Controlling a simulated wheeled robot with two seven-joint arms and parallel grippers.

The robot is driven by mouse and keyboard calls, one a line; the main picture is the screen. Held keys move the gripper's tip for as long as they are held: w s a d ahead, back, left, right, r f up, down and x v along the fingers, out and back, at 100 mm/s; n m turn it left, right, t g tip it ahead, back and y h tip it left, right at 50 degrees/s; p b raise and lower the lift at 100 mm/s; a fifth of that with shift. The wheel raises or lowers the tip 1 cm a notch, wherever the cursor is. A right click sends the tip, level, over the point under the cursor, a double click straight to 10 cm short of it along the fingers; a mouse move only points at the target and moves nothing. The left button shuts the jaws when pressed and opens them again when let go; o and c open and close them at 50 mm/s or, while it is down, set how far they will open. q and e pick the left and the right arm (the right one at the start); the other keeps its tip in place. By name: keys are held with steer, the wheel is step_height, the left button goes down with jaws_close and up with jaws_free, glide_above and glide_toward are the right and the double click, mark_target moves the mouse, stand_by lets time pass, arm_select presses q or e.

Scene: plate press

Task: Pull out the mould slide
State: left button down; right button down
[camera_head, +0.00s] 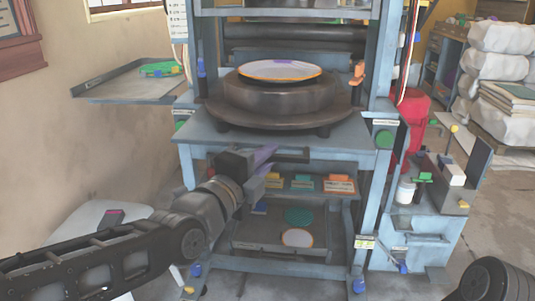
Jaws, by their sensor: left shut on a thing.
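The press stands in the middle of the head view. Its mould slide (345,140) is a grey-blue plate at mid height. A dark round mould (280,100) sits on a wide base above it, with a white disc (280,70) with an orange rim on top. My left gripper (268,158) is at the slide's front edge, shut on a dark handle bar (292,156) just below that edge. The gripper hides part of the bar, and its exact hold is hard to see. My right gripper is out of view; only part of that arm shows at bottom right.
Below the slide is a shelf (262,240) with coloured blocks and discs. A side tray (120,88) juts out left. At right are a red container (410,115), a low cabinet (415,235) and stacked white sacks (500,65). Some floor shows at right.

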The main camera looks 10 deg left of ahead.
arm_select(q)
steer(key=shift+f, duration=0.1)
steer(key=c, duration=1.7)
jaws_free()
steer(key=p+v, duration=0.1)
steer(key=v, duration=0.6)
steer(key=shift+s+a, duration=0.15)
steer(key=shift+s, duration=0.2)
